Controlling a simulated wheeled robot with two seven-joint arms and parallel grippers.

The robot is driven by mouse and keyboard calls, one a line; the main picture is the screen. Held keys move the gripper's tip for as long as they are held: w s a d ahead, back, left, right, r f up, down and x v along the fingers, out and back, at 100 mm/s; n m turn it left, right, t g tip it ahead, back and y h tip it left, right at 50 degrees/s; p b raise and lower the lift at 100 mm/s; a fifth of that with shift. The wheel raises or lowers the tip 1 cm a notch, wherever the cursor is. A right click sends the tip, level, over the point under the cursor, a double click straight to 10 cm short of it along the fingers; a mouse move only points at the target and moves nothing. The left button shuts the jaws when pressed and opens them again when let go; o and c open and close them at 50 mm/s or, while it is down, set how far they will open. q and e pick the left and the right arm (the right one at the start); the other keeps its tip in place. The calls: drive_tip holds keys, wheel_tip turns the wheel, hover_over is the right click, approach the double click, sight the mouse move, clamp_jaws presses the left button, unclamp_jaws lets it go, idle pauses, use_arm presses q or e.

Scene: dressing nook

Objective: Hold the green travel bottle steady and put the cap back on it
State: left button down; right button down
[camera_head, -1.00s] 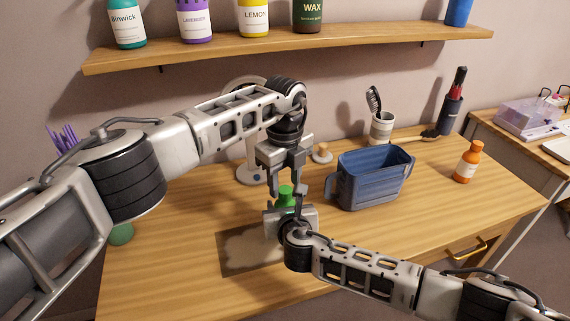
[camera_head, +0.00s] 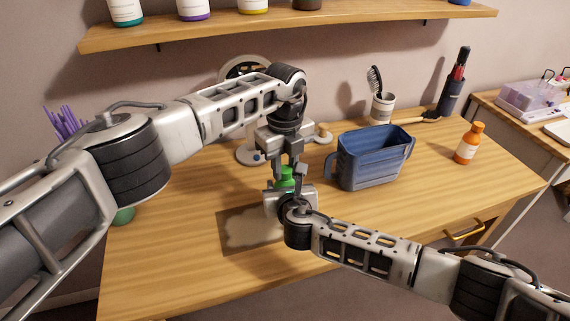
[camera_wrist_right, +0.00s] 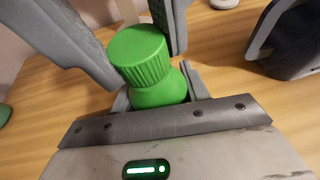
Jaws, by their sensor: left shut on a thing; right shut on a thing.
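The green travel bottle (camera_wrist_right: 160,92) stands upright in my right gripper (camera_wrist_right: 158,95), which is shut on it. The ribbed green cap (camera_wrist_right: 140,55) sits at the top of the bottle's neck and looks slightly tilted; I cannot tell whether it is threaded on. My left gripper (camera_head: 288,172) comes down from above, shut on the cap, with its fingers on either side of it in the right wrist view. In the head view the green cap (camera_head: 286,174) shows between the left fingers, and my right gripper (camera_head: 284,196) hides most of the bottle.
A mat with a pale patch (camera_head: 236,238) lies under my right gripper. A blue bin (camera_head: 368,160) stands just right, with an orange bottle (camera_head: 468,143), a brush cup (camera_head: 382,108) and a round mirror (camera_head: 247,152) around. A shelf (camera_head: 300,30) runs above.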

use_arm(q)
drive_tip(key=m, duration=0.4)
drive_tip(key=shift+m, duration=0.3)
drive_tip(key=m, duration=0.7)
drive_tip(key=c, duration=1.1)
unclamp_jaws()
drive_tip(key=shift+r, duration=2.25)
drive_tip(key=shift+c, duration=0.5)
